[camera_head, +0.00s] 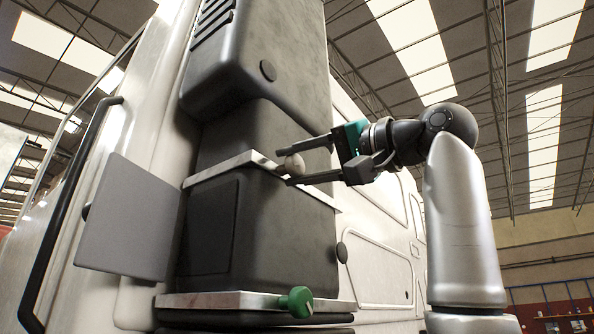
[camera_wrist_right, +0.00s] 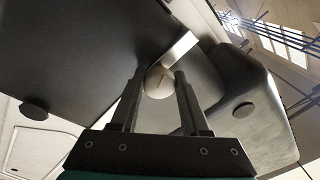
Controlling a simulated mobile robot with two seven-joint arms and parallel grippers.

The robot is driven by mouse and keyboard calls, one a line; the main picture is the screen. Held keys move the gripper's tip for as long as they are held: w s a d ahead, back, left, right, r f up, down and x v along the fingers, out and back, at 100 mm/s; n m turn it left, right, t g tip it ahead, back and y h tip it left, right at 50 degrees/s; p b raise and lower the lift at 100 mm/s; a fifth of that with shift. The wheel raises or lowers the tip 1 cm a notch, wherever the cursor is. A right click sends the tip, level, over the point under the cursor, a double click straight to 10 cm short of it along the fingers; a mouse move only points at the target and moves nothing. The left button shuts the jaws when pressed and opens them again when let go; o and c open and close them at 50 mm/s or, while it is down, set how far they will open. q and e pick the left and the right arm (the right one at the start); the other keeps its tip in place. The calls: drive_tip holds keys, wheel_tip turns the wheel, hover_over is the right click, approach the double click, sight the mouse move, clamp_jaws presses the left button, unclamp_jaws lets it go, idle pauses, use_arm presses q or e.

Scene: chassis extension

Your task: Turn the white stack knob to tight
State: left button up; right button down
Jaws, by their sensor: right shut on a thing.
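The white stack knob (camera_head: 292,165) is a small round pale knob on the upper metal strip of the dark stack on the chassis. My right gripper (camera_head: 286,167) reaches in from the right, with one finger above the knob and one below it. It is shut on the knob. The right wrist view shows the white knob (camera_wrist_right: 158,83) between the two fingertips of my right gripper (camera_wrist_right: 158,76), partly hidden by them. A mark on the knob's face is too small to read. My left gripper is not in view.
A green knob (camera_head: 297,302) sits on the lower metal strip (camera_head: 215,301). A grey flat panel (camera_head: 130,219) juts out at the left, near a long black handle (camera_head: 62,205). A dark rounded housing (camera_head: 255,60) overhangs above.

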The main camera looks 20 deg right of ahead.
drive_tip(key=m+h+b, duration=0.1)
drive_tip(key=m, duration=0.5)
drive_tip(key=shift+t+b, duration=0.3)
drive_tip(key=m+h+b, duration=0.1)
drive_tip(key=m, duration=0.9)
drive_tip(key=shift+h, duration=0.3)
drive_tip(key=m, duration=0.5)
drive_tip(key=shift+g+h, duration=0.3)
drive_tip(key=shift+g, duration=0.1)
drive_tip(key=shift+c, duration=2)
unclamp_jaws()
drive_tip(key=shift+r, duration=0.1)
